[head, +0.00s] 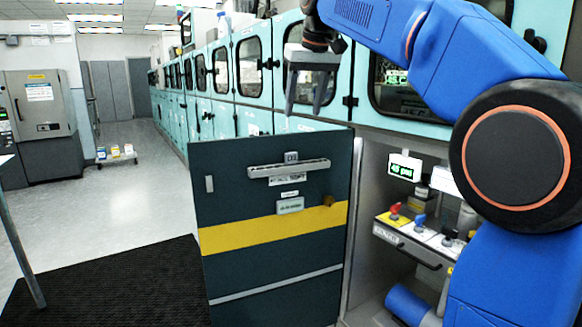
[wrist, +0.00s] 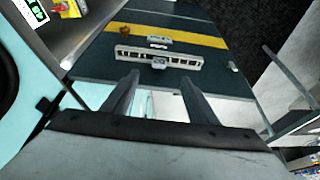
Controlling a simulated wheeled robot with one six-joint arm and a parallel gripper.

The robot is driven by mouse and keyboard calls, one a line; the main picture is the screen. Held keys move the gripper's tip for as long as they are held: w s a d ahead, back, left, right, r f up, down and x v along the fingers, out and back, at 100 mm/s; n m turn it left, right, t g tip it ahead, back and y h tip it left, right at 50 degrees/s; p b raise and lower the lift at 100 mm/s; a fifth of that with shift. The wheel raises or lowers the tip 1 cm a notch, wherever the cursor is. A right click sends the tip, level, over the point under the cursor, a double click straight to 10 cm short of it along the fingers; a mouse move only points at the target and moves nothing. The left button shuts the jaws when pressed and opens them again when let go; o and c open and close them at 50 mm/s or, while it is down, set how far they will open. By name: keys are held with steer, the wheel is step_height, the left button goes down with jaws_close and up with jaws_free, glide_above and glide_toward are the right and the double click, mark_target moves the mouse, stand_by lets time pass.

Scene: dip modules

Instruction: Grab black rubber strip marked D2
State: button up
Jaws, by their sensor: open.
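My gripper (head: 304,108) is open and empty, its two fingers pointing down above the top edge of the dark cabinet door (head: 250,213). In the wrist view the open fingers (wrist: 158,80) point toward the door. A light grey slotted rail (head: 289,168) is fixed high on the door, with dark gaps along it in the wrist view (wrist: 160,57). A small tag (head: 291,157) sits above the rail's middle; its marking is too small to read surely. The gripper is apart from the rail. I cannot make out a separate black strip marked D2.
The door stands open, with a yellow band (head: 225,237) across it. The open cabinet at right holds a tray with red and blue knobs (head: 420,217) and a green display (head: 402,170). Teal cabinets (head: 220,80) line the back.

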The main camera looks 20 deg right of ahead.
steer(key=w+r, duration=0.1)
steer(key=w, duration=0.1)
glide_above(292, 153)
steer(key=s, duration=0.2)
step_height(292, 153, down, 11)
steer(key=shift+f, duration=0.1)
steer(key=shift+x, duration=2.55)
steer(key=shift+s+d, duration=0.1)
steer(key=shift+d, duration=0.05)
steer(key=c, duration=1.2)
steer(key=shift+o, duration=0.2)
